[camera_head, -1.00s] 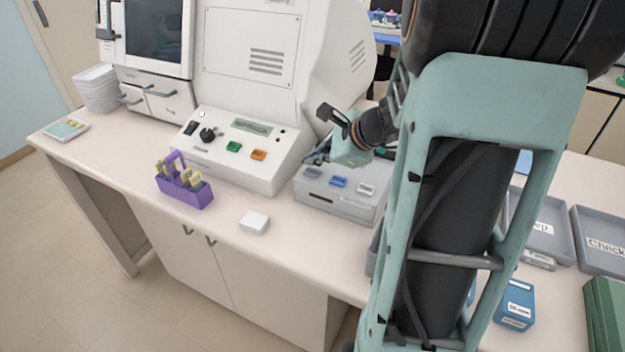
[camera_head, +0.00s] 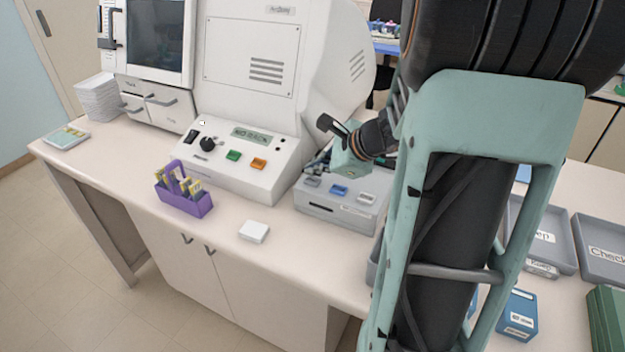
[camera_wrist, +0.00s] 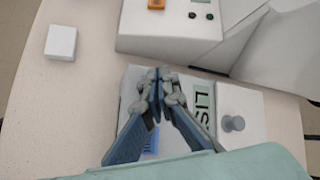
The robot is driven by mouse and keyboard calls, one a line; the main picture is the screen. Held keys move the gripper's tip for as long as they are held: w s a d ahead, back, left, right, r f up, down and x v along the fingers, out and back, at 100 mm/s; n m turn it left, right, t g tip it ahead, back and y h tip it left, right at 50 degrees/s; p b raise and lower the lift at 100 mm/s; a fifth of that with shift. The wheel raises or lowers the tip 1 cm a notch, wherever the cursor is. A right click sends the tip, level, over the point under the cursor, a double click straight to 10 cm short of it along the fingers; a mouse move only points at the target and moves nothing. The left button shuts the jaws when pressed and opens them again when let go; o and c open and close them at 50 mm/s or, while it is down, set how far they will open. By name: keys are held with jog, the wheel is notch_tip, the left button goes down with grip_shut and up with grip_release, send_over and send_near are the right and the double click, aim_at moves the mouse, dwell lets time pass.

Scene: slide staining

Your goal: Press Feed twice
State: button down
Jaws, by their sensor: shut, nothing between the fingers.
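A grey box with a front slot (camera_head: 323,208) stands on the bench. My gripper (camera_wrist: 158,74) is shut and empty, pointing down over this box. In the wrist view the fingers cover part of the box top and its blue button (camera_wrist: 151,143). A partly hidden "LIS" display (camera_wrist: 202,108) and a grey knob (camera_wrist: 233,123) show to their right. I cannot tell whether the fingertips touch anything.
A white machine (camera_head: 245,175) with green and orange buttons stands behind and left of the box. A purple slide rack (camera_head: 190,205) and small white box (camera_head: 254,231) are to the left. Grey trays (camera_head: 541,243) are at the right. The bench front edge is close.

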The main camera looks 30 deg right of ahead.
aim_at(315, 181)
dwell(0.5)
jog(key=shift+f+b, duration=0.45)
jog(key=shift+b, duration=0.1)
jog(key=shift+f+b, duration=0.3)
jog(key=shift+b, duration=0.1)
dwell(0.4)
dwell(0.3)
jog(key=shift+r+p, duration=0.6)
jog(key=shift+r, duration=0.15)
notch_tip(315, 181, up, 5)
jog(key=p, duration=0.4)
dwell(1.9)
